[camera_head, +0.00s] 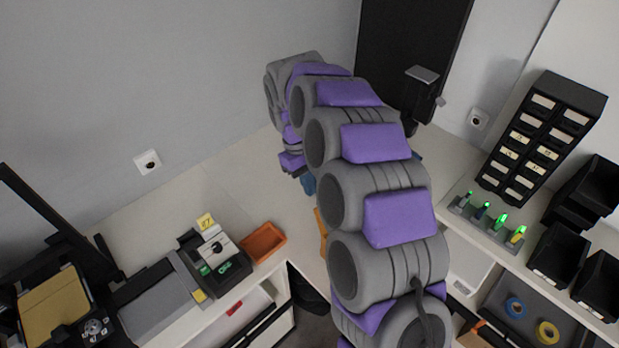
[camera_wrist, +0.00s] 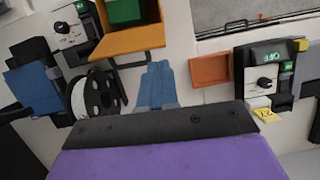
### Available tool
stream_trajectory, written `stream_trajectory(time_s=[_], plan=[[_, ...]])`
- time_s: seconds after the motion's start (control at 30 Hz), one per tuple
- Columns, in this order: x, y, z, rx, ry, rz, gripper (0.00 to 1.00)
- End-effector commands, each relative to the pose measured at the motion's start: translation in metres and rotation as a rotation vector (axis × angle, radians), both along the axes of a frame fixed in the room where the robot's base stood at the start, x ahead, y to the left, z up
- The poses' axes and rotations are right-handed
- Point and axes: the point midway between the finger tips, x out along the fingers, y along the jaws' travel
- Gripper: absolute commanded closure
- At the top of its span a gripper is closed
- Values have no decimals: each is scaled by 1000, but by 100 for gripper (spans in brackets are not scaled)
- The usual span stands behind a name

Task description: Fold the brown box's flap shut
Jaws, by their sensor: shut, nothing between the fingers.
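The brown box (camera_wrist: 128,40) is at the top of the wrist view, cut off by the frame edge. It is open, with something green (camera_wrist: 124,11) inside. An orange-brown panel, seemingly its flap, spreads from the opening toward my gripper. My gripper (camera_wrist: 158,66) has blue fingers, closed together and empty. In the wrist view the fingertips lie just below the panel's lower right edge; I cannot tell whether they touch. In the head view my arm hides most of the box, and only an orange sliver (camera_head: 321,232) shows. My gripper's blue tip (camera_head: 308,184) shows left of the arm.
A small orange tray (camera_head: 263,243) stands on the counter beside a device with a dial (camera_head: 213,252). In the wrist view a black-and-white spool (camera_wrist: 92,98) and a blue object (camera_wrist: 33,88) lie left of the gripper. Black drawers (camera_head: 541,135) stand at the right.

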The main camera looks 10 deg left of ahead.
Motion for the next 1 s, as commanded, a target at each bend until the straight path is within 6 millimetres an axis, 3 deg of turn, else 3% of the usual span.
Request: stream_trajectory(time_s=[1.0], plan=[[0, 1, -93, -1, 2, 0, 100]])
